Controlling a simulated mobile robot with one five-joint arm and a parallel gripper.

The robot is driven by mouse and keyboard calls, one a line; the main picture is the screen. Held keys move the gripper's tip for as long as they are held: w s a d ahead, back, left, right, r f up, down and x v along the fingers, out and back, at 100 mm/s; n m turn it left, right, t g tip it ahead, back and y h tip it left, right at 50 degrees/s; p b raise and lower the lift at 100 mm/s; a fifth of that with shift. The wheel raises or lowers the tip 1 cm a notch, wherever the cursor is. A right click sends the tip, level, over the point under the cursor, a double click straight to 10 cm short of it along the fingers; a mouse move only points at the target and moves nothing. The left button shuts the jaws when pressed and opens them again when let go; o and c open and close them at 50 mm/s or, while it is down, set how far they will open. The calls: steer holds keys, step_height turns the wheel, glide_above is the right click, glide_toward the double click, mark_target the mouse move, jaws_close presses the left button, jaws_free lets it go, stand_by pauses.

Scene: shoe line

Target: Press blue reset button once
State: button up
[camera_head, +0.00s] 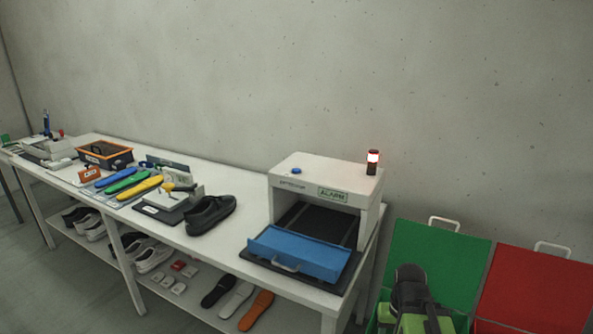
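A small round blue button (296,170) sits on the top left of a white arch-shaped machine (322,174) on the table. The machine has an "ALARM" sign on its front. A lamp (373,161) on its top right corner is lit red and white. My gripper (410,278) is at the lower right in front of the green bin, to the right of the machine and well below its top. It is apart from the button. I see my black and green arm end from behind, so its fingers cannot be made out.
A blue flap with a handle (300,252) is at the machine's front opening. A black shoe (211,214), coloured insoles (139,188) and an orange-black crate (105,155) stand to the left. Green (437,262) and red (535,290) lids are at the right.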

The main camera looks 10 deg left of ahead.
jaws_close()
stand_by(1.1)
